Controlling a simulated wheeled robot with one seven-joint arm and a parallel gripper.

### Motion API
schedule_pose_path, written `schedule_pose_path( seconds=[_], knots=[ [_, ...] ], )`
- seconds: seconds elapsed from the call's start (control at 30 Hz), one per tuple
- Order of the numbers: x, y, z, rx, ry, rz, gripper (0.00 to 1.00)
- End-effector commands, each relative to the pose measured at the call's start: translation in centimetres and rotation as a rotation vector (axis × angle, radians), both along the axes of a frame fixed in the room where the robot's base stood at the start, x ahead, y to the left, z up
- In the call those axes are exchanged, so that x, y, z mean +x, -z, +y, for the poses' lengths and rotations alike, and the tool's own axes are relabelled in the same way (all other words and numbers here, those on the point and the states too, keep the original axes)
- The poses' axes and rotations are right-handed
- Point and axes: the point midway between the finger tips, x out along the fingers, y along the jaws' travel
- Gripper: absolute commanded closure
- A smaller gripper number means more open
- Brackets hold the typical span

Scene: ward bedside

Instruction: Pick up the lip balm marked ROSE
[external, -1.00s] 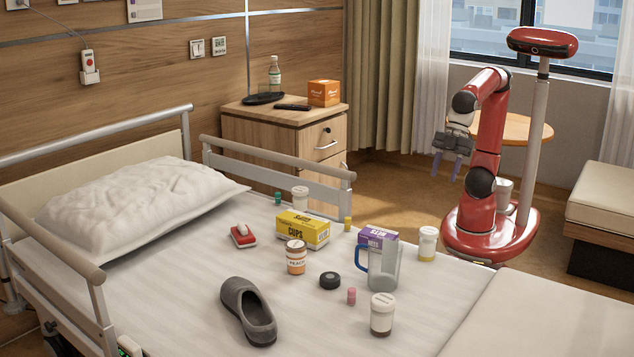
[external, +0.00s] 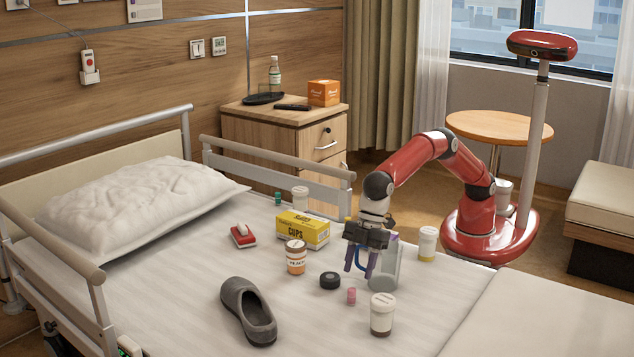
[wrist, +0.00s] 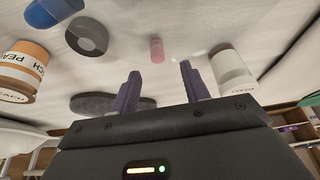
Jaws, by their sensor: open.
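A small pink tube (external: 351,296), which looks like a lip balm, stands on the bed; its marking is too small to read. In the wrist view the pink tube (wrist: 157,50) shows beyond and between my fingers. My gripper (external: 360,270) is open and empty, pointing down over the bed, behind the pink tube. Its two purple fingers (wrist: 160,78) are apart and not touching the tube. A small green tube (external: 278,198) stands farther back on the bed.
Near the pink tube are a black round tape roll (external: 330,280), a white-capped jar (external: 382,315) and an orange PEACH bottle (external: 296,258). A clear jug (external: 386,268) stands close beside my gripper. A grey slipper (external: 248,312) and yellow CUPS box (external: 303,229) lie farther off.

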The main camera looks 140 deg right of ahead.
Motion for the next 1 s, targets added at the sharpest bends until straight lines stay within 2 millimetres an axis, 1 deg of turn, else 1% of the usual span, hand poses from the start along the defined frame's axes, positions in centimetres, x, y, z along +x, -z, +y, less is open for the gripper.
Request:
schedule_pose_path(
  seconds=[0.27, 0.43, 0.53, 0.63, 0.87, 1.0],
  knots=[
    [1.1, 2.9, -0.1, 0.0, 0.0, 0.002, 0.54],
    [1.8, 5.4, -0.3, 0.0, 0.0, 0.003, 0.54],
    [2.3, 6.5, -0.3, 0.0, 0.0, 0.002, 0.54],
    [2.6, 7.1, -0.2, 0.0, 0.0, 0.0, 0.54],
    [2.6, 7.2, -0.2, 0.0, 0.0, 0.0, 0.54],
    [2.6, 7.2, -0.2, 0.0, 0.0, 0.0, 0.71]
  ],
)
